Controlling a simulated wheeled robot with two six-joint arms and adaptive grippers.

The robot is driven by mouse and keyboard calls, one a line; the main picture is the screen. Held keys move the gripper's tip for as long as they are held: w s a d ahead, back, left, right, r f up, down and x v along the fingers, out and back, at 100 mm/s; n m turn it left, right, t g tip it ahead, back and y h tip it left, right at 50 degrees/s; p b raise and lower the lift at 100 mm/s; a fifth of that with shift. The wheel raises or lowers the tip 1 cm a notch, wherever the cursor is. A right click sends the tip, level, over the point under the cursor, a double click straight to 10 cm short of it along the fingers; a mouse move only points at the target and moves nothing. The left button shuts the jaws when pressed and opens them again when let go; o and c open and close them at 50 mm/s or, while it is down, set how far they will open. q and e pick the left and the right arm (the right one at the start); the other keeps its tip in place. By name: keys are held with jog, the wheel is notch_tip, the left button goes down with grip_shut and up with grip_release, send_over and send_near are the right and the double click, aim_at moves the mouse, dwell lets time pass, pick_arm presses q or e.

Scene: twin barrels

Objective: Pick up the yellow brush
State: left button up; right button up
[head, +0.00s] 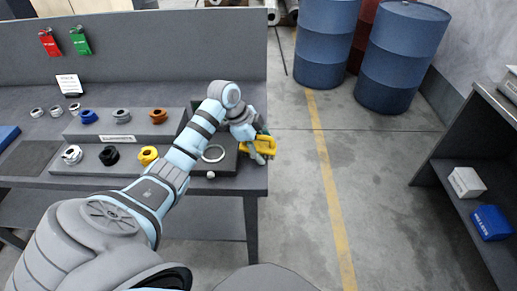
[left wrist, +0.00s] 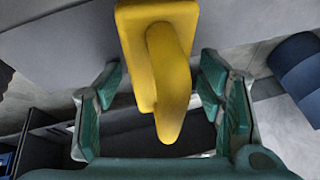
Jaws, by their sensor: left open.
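The yellow brush (head: 265,144) shows at the right end of the grey bench, partly hidden by my left gripper (head: 258,148). In the left wrist view, the yellow brush (left wrist: 165,65) has a broad block and a rounded, tapering part pointing toward the gripper. My left gripper (left wrist: 163,98) is open, with green-padded fingers on both sides of the brush. Gaps show between the brush and the pads. No bristles can be made out. My right gripper is not in view.
The bench (head: 225,185) holds coloured rings on raised steps (head: 128,127) to the left. A silver ring (head: 213,153) lies beside my left forearm. Blue barrels (head: 325,40) stand behind on the floor, and a shelf (head: 480,175) stands at right. The floor between is open.

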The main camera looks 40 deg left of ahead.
pick_arm(q)
jog(key=shift+s+r, duration=0.2)
jog(key=shift+c, duration=0.3)
jog(key=c, duration=1.4)
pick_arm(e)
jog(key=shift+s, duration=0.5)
pick_arm(q)
jog(key=shift+w, duration=0.1)
notch_tip(320, 180, up, 20)
jog(key=p, duration=0.6)
jog(key=shift+p, duration=0.4)
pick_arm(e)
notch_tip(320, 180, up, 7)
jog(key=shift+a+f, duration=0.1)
